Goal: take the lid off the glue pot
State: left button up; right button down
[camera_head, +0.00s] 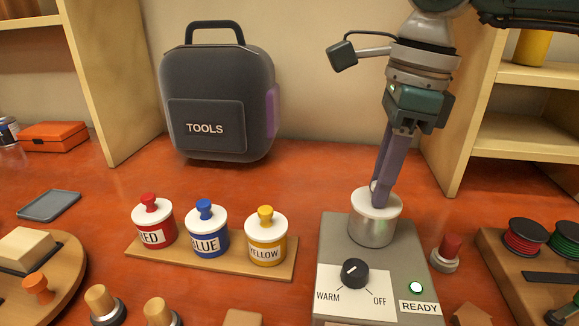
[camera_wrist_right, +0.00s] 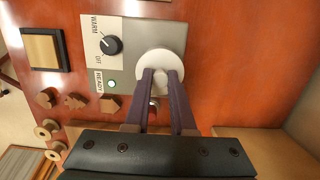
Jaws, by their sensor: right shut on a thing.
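The glue pot (camera_head: 371,234) is a silver metal pot standing on a grey warmer (camera_head: 338,240). Its white round lid (camera_head: 361,205) sits on the pot's top, with no clear gap showing between them. My right gripper (camera_head: 377,190) points down from above and is shut on the lid's knob, which its fingers mostly hide. In the right wrist view the two fingers (camera_wrist_right: 161,74) close over the middle of the white lid (camera_wrist_right: 160,56). The pot's body is mostly hidden under the lid there. My left gripper is not in view.
The warmer has a black dial (camera_head: 355,271) and a lit green light (camera_head: 416,287). A wooden rack (camera_head: 283,272) with red, blue and yellow pots stands to the left. A red-topped peg (camera_head: 446,252) stands close right. A tools case (camera_head: 217,105) stands behind.

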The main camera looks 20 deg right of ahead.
dwell(0.4)
notch_tip(320, 180, up, 20)
jog(key=p, duration=1.4)
jog(key=shift+p, duration=0.35)
